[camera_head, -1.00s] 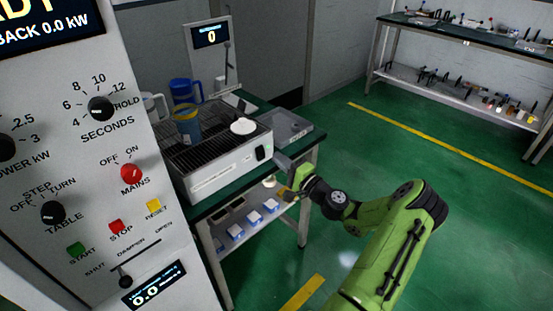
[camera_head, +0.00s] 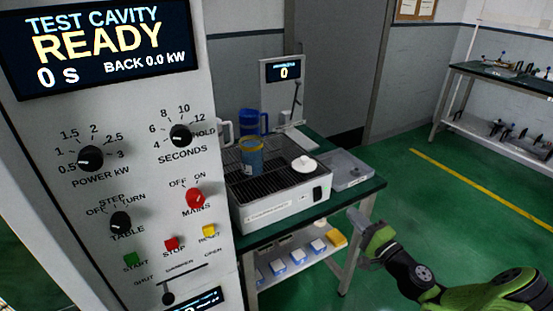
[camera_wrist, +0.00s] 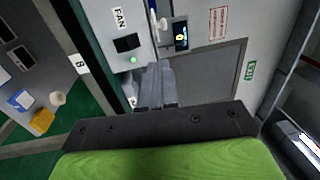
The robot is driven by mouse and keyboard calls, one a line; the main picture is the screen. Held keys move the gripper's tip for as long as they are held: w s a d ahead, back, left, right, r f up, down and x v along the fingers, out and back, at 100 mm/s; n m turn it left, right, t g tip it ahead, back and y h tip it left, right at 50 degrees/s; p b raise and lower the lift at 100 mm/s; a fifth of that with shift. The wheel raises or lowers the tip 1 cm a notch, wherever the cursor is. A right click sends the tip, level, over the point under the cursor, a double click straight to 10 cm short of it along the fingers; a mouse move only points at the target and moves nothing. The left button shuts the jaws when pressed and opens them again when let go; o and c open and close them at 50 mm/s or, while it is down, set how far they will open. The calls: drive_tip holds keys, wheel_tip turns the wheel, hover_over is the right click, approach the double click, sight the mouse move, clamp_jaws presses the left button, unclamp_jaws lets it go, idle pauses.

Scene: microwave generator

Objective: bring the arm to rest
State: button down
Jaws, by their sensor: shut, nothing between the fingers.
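My gripper (camera_head: 357,217) shows at the lower right of the head view, at the end of my green arm, beside the front right corner of the bench. In the wrist view its fingers (camera_wrist: 157,84) are together in the middle, with nothing between them. My gripper looks apart from the grilled white unit (camera_head: 283,211) on the bench, though the exact gap cannot be told.
The green-topped bench (camera_head: 368,190) carries a blue mug (camera_head: 249,122), a blue cup with a yellow rim (camera_head: 251,158), a white lid (camera_head: 304,164) and a grey tray (camera_head: 350,170). Blue-and-white boxes sit on its lower shelf. A control panel (camera_head: 130,200) fills the left. Green floor (camera_head: 440,220) is open at right.

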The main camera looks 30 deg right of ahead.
drive_tip(key=w+a+r+n+g+y+p, duration=0.1)
drive_tip(key=a+n+g+y, duration=0.2)
drive_tip(key=a+n+g, duration=0.65)
drive_tip(key=w+a+r+n+g+y+p, duration=0.1)
drive_tip(key=a+n+g+y+p, duration=0.2)
drive_tip(key=a, duration=1.1)
drive_tip(key=s+a+r+n+h, duration=0.2)
drive_tip(key=s+a+r+h, duration=0.1)
drive_tip(key=s+r, duration=0.4)
drive_tip(key=s+a+r+n+g+h+p, duration=0.1)
drive_tip(key=s+a+r+n+h, duration=0.2)
drive_tip(key=s+r, duration=0.4)
drive_tip(key=s+a, duration=0.1)
drive_tip(key=s, duration=0.4)
drive_tip(key=shift+s+r+h+p, duration=0.2)
drive_tip(key=shift+h+p, duration=0.1)
